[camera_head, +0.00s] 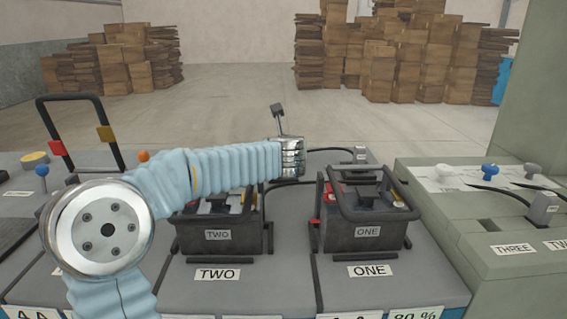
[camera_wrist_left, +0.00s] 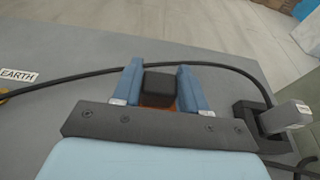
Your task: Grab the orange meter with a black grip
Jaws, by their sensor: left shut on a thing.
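In the left wrist view, my left gripper (camera_wrist_left: 159,70) has its two blue fingers on either side of a black block, the grip (camera_wrist_left: 158,88) of the orange meter. It is shut on this grip. A little of the meter's orange body (camera_wrist_left: 160,106) shows below the grip, between the fingers; the rest is hidden by the gripper's dark plate. In the head view, my left arm reaches across from the left to a chrome wrist above the bench, and neither the fingers nor the meter can be made out. My right gripper is in neither view.
Batteries labelled TWO (camera_head: 218,235) and ONE (camera_head: 367,231) stand on the grey bench below my arm. A black cable (camera_wrist_left: 85,80) arcs past the gripper to a grey plug (camera_wrist_left: 285,117) at right. A green console (camera_head: 480,225) stands at right.

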